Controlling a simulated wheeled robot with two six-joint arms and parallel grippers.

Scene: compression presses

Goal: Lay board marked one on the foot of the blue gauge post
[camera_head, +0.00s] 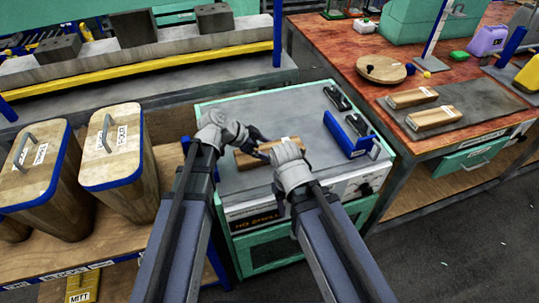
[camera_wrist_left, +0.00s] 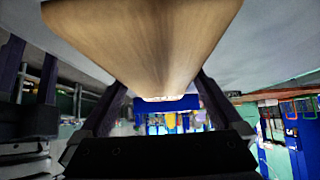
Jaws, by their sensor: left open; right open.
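A wooden board (camera_head: 256,159) lies on the grey top of a mint-green cabinet. A small white label shows at its right end, but I cannot read its mark. My left gripper (camera_head: 260,139) is open at the board's far side; in the left wrist view the board (camera_wrist_left: 145,40) fills the space between the spread fingers. My right gripper (camera_head: 258,151) is open at the board's near right part, and its wrist hides some of the board. A blue post (camera_head: 510,45) stands at the right on the red-brown table; I cannot tell whether it is the gauge post.
Two wooden boards (camera_head: 434,118) lie on a grey mat (camera_head: 480,98) on the red-brown table (camera_head: 340,45). A round wooden disc (camera_head: 381,69) sits behind them. A blue bracket (camera_head: 345,135) stands on the cabinet top (camera_head: 240,185). Lidded wooden bins (camera_head: 115,150) stand at left.

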